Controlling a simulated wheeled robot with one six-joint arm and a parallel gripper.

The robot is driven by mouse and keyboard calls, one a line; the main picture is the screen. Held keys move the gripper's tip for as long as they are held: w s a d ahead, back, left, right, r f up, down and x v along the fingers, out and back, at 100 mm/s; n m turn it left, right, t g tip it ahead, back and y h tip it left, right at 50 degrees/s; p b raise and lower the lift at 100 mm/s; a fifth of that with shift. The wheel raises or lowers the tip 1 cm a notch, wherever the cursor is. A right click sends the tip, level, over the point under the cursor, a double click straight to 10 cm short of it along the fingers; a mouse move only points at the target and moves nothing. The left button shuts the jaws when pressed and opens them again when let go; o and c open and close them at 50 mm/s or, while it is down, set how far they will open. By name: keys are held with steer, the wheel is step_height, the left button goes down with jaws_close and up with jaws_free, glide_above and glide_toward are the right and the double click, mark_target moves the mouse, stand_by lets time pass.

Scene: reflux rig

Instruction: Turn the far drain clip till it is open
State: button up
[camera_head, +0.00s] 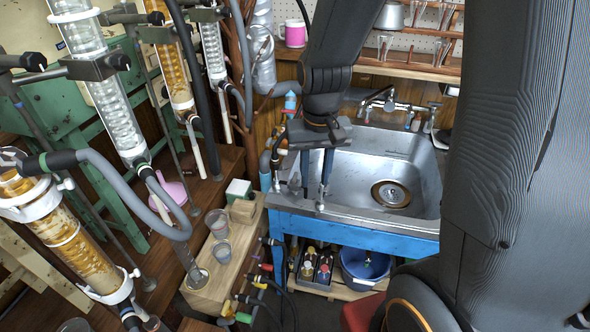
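My gripper (312,199) points down at the left front corner of the sink. Its two fingers are apart, and I see nothing between them. No part can be told for certain as the far drain clip. Small fittings with coloured ends, one of them red (266,267), stick out in a row on hoses left of the blue sink frame. More fittings with an orange and a green part (243,318) sit lower down. Other small valve fittings (268,158) stand on pipes just left of the gripper. Whether any of these is open or shut is too small to tell.
The steel sink (345,163) with its round drain (391,194) lies right of my gripper. Glass condenser columns (108,110) and grey hoses crowd the left. Cups (218,222) stand on a wooden ledge. A blue bucket (365,268) sits under the sink.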

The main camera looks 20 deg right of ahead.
steer(key=w+f+m+p, duration=0.2)
steer(key=w+p, duration=0.1)
steer(key=w, duration=0.7)
steer(key=m+p, duration=0.2)
glide_above(295, 176)
steer(key=shift+g, duration=0.3)
step_height(295, 176, down, 4)
steer(key=shift+f+p, duration=1.3)
steer(key=shift+f, duration=2.65)
jaws_close()
